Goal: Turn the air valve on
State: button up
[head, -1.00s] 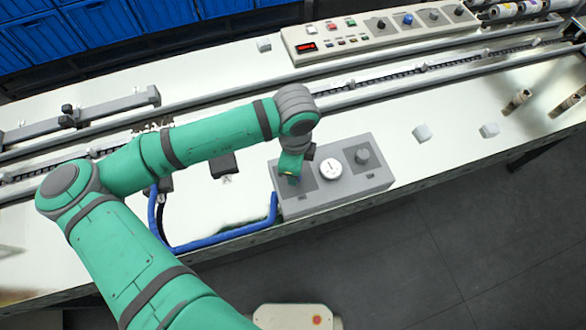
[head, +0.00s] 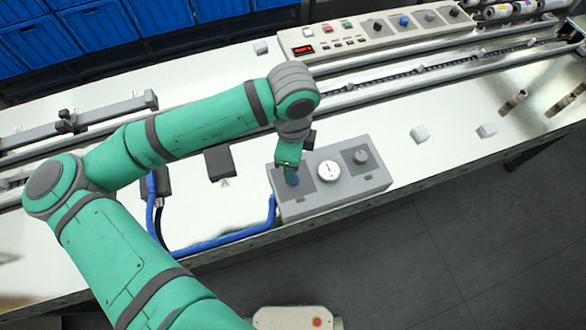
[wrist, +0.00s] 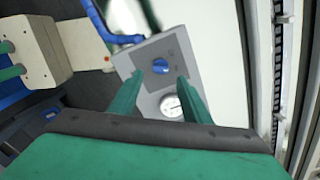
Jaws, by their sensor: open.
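The air valve is a blue knob (wrist: 160,66) on a grey panel box (wrist: 148,82) in the wrist view. In the head view the blue knob (head: 292,180) shows just below my gripper (head: 289,164), on the left part of the grey box (head: 330,198). In the wrist view my gripper (wrist: 155,90) has its two green fingers apart, with the knob seen between and beyond them. I cannot tell whether the fingers touch the knob. A white round gauge (head: 329,170) sits beside the knob, and a grey knob (head: 361,156) is on the box's right part.
A blue hose (head: 225,238) runs along the table's front edge to the box. A control panel (head: 375,30) with buttons and knobs stands at the back. Conveyor rails (head: 400,78) cross behind the box. Small white blocks (head: 418,134) lie to the right.

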notch_tip(320, 180, up, 5)
jog(key=shift+s+f, duration=0.1)
jog(key=shift+d, duration=0.1)
dwell(0.6)
